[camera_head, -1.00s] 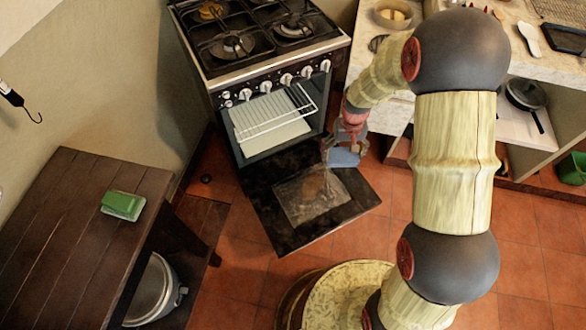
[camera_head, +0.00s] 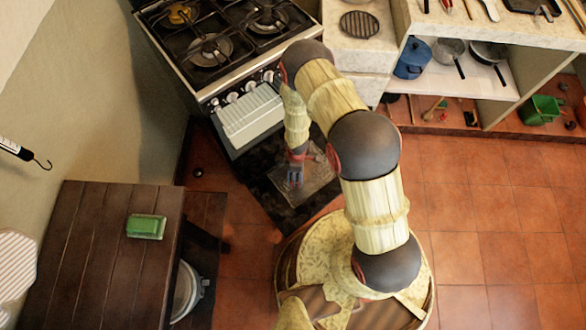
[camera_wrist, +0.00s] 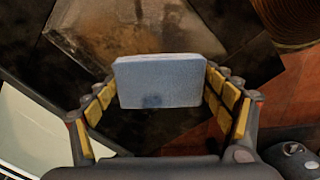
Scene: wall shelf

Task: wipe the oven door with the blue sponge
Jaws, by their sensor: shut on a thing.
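The blue sponge (camera_wrist: 170,82) is gripped between the yellow-padded fingers of my gripper (camera_head: 296,168). In the head view the sponge is a small bluish patch (camera_head: 295,179) over the oven door, partly hidden by my gripper. The oven door (camera_head: 262,190) is folded down open, with a dark frame around a dull glass pane (camera_head: 318,172). In the wrist view the glass pane (camera_wrist: 120,35) carries a brownish stain and lies beyond the sponge. I cannot tell whether the sponge touches the door. My arm hides part of the door and oven front.
The stove top (camera_head: 215,45) with burners rises behind the door. A dark wooden table (camera_head: 95,250) with a green sponge (camera_head: 146,226) stands at left. A shelf unit (camera_head: 480,75) with pans is at upper right. Tiled floor (camera_head: 480,220) is clear at right.

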